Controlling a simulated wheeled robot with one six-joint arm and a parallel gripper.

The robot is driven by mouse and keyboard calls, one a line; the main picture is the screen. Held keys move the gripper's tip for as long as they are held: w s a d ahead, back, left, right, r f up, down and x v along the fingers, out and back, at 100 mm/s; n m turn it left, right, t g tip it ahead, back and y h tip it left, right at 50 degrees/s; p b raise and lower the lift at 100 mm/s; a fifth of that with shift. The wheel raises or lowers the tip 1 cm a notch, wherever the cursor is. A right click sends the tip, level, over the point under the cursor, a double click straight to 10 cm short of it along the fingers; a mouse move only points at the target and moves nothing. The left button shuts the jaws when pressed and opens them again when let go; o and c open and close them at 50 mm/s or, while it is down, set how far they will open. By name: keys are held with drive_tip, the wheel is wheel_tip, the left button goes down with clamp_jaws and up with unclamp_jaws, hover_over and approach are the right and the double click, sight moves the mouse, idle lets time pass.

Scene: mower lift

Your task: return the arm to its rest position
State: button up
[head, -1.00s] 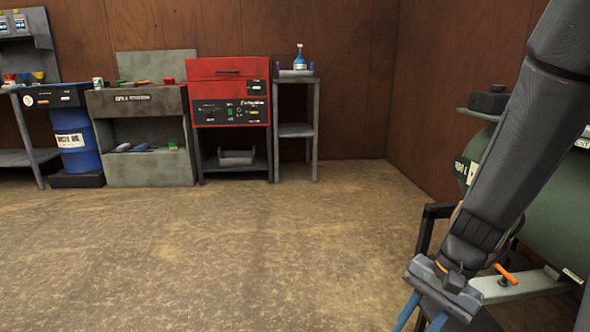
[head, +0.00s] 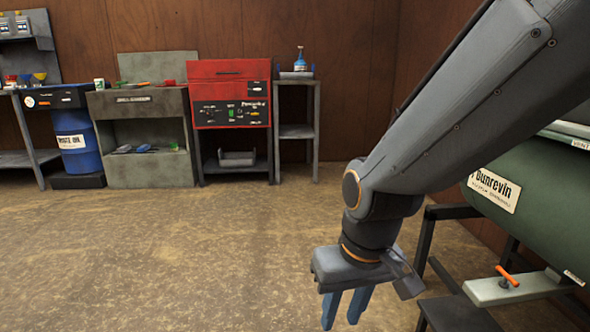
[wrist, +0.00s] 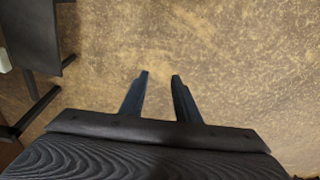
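My arm reaches in from the upper right of the head view and bends down at the wrist. My gripper (head: 341,312) hangs over the floor with its blue fingers pointing down. In the wrist view my gripper (wrist: 160,78) shows two dark fingers standing apart, with only bare floor between and beyond them. It is open and holds nothing.
A green tank (head: 535,190) on a dark stand is close at right, with an orange-handled valve (head: 507,276) below. A red cabinet (head: 230,105), grey bench (head: 140,110) and blue drum (head: 77,143) line the back wall. The middle floor is clear.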

drive_tip(key=s+a+r+n+g, duration=0.2)
drive_tip(key=s+a+r+n, duration=0.15)
drive_tip(key=s+a, duration=0.65)
drive_tip(key=d+r+m+p, duration=0.3)
drive_tip(key=d+r+p, duration=0.7)
drive_tip(key=r+p, duration=0.4)
drive_tip(key=d+r+m+h+p, duration=0.1)
drive_tip(key=d+r+m+p, duration=0.2)
drive_tip(key=d+r+p, duration=0.8)
wheel_tip(320, 180, up, 3)
drive_tip(key=p, duration=1.1)
drive_tip(key=shift+s+d+m, duration=0.25)
drive_tip(key=shift+m, duration=0.1)
